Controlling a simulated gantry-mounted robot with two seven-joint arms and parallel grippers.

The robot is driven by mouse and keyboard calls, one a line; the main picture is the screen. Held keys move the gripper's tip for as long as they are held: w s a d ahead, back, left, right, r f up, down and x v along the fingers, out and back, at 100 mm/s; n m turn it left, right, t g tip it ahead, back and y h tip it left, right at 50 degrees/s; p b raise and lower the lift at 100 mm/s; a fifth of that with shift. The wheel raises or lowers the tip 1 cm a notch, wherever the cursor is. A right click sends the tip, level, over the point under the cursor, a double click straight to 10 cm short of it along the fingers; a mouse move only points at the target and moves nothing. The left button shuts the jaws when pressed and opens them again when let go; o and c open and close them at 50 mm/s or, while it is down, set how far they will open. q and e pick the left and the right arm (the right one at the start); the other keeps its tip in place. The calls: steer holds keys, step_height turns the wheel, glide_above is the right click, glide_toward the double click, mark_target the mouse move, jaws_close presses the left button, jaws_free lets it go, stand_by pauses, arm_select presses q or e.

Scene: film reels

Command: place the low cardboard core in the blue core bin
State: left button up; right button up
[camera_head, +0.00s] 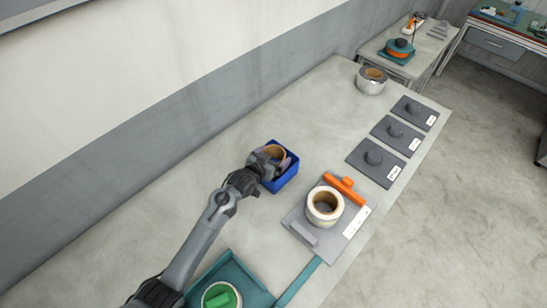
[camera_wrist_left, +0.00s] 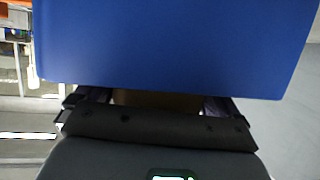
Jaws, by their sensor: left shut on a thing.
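The low cardboard core (camera_head: 275,151) is a short brown ring at the blue core bin. My left gripper (camera_head: 269,160) is shut on it, at the back left part of the bin. The blue core bin (camera_head: 284,182) stands open on the bench. I cannot tell whether the core touches the bin's floor or walls. In the left wrist view the bin (camera_wrist_left: 175,45) fills the upper middle as a flat blue surface. A brown strip of the core (camera_wrist_left: 157,100) shows just below it, between the dark fingers. My right gripper is not in view.
A grey plate (camera_head: 318,244) holds a pale roll (camera_head: 325,206) and an orange bar (camera_head: 345,189), right of the bin. A teal tray (camera_head: 250,292) with a green-centred reel is at the front. Several dark knobbed plates line the right edge. A silver reel (camera_head: 370,81) stands behind.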

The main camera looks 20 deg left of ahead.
arm_select(q)
steer(key=shift+f, duration=0.25)
steer(key=o, duration=0.6)
steer(key=shift+o, duration=0.2)
steer(key=shift+r, duration=0.15)
steer(key=p+v, duration=0.1)
steer(key=v, duration=1.1)
